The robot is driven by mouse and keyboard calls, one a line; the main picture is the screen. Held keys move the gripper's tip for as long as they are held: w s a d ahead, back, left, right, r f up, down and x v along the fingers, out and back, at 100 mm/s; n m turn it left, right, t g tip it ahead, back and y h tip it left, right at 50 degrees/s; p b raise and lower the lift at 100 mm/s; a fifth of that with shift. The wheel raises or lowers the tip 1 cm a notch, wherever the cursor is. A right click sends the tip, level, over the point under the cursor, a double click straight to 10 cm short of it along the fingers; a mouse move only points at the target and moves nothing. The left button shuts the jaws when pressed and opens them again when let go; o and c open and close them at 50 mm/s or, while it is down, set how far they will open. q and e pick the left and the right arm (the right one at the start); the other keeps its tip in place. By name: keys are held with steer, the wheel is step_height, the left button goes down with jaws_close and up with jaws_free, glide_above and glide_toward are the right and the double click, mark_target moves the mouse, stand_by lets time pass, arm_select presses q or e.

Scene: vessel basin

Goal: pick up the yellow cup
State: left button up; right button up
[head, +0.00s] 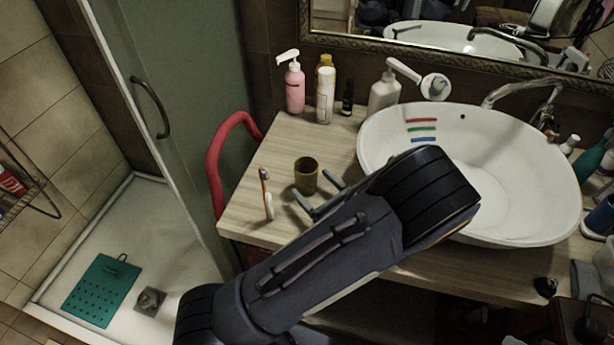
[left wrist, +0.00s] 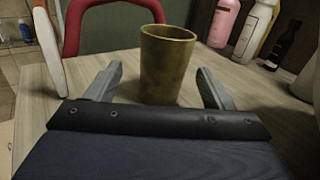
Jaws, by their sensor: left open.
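The yellow cup (head: 306,175) stands upright on the wooden counter, left of the basin; it looks brownish-yellow. In the left wrist view the cup (left wrist: 166,62) stands between and a little beyond the fingertips. My left gripper (head: 318,192) is open, with one finger on each side of the cup's near side. The fingers also show in the left wrist view (left wrist: 160,84), apart and with nothing held. I cannot tell whether either finger touches the cup. My right gripper is in neither view.
Behind are a pink pump bottle (head: 295,88), a white bottle (head: 325,98) and a small black bottle (head: 348,97). The white basin (head: 545,215) is to the right. A red rail (head: 213,165) borders the counter's left edge.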

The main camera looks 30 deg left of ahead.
mark_target(300, 170)
arm_select(q)
steer(key=x, duration=0.3)
steer(key=p+x, duration=0.1)
steer(key=x, duration=0.1)
steer(key=shift+w+a+r, duration=0.1)
steer(key=shift+w+a, duration=0.2)
steer(key=shift+w, duration=0.1)
steer(key=c, duration=1)
steer(key=shift+r, duration=0.1)
steer(key=shift+c, duration=0.2)
